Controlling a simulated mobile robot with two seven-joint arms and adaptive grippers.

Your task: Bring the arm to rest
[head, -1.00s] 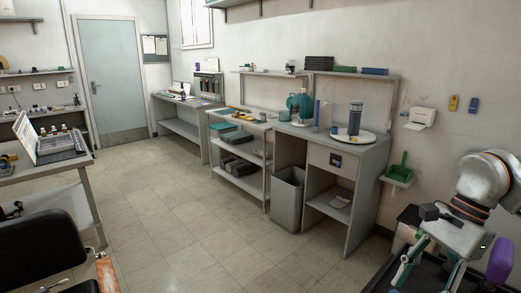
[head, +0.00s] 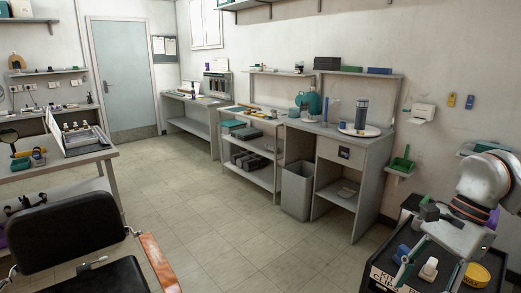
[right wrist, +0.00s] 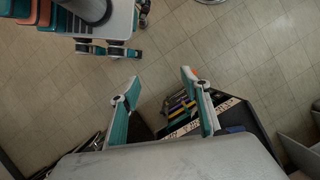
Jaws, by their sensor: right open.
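My right arm comes in at the lower right of the head view. Its gripper (head: 425,268) points down over a black cart (head: 378,262) with lettering on its front edge. In the right wrist view the two teal fingers of my right gripper (right wrist: 160,80) stand wide apart with nothing between them. Below them lie the floor and part of the dark cart (right wrist: 255,130). My left gripper is not seen in the head view.
The cart holds a yellow tub (head: 477,274) and a white bottle (head: 429,268). A black chair (head: 70,232) stands at the lower left, near a worktable (head: 95,155). A bin (head: 297,190) stands by the benches. The middle floor (head: 190,190) is clear.

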